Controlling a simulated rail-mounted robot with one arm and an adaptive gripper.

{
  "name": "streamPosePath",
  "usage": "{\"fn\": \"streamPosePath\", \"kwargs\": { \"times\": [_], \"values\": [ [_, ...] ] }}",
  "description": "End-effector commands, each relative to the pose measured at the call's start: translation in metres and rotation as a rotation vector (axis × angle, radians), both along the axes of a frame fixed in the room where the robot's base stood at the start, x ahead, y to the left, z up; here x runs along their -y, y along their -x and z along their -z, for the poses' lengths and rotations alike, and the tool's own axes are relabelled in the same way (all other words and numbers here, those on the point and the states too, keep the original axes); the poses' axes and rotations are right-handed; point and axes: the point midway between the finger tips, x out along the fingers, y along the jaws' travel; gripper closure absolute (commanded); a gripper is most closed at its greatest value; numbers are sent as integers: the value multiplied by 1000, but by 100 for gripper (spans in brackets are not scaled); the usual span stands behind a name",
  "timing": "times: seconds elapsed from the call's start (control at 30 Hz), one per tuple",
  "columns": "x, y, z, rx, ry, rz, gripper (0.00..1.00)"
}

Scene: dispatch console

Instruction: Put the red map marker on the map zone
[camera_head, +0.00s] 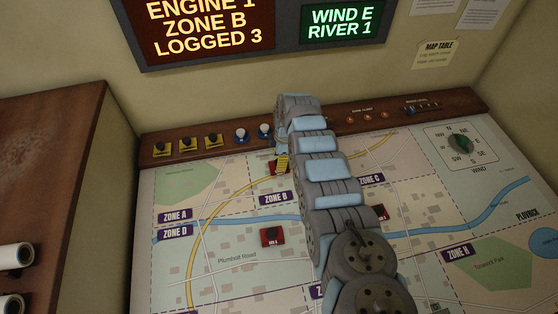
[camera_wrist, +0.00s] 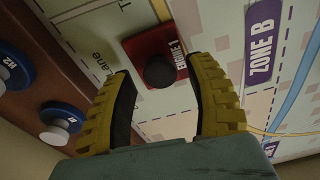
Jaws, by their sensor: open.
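A red map marker (camera_wrist: 139,47) with a dark round knob (camera_wrist: 159,72) and the words ENGINE 1 lies on the map in the wrist view. My gripper (camera_wrist: 162,76) is open, its yellow fingers on either side of the knob; I cannot tell whether they touch it. In the head view my gripper (camera_head: 282,163) is at the map's upper edge, and my arm hides part of the map. The purple ZONE B label (camera_head: 276,197) is just below it; it also shows in the wrist view (camera_wrist: 262,40), right of the marker.
Other red markers lie on the map, one left of my arm (camera_head: 272,236) and one right of it (camera_head: 381,211). Blue knobs (camera_wrist: 64,121) and yellow-black switches (camera_head: 187,143) line the wooden rail. The wall display (camera_head: 207,25) reads ENGINE 1, ZONE B, LOGGED 3.

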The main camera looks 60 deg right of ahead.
Motion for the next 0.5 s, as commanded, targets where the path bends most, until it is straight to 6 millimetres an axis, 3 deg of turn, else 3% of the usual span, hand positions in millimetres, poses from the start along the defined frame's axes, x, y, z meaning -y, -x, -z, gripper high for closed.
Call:
{"fn": "streamPosePath", "kwargs": {
  "times": [0.07, 0.5],
  "values": [
    [2, 2, -20, 4, 2, 3, 45],
    [5, 5, -58, 4, 3, 3, 45]
  ]
}}
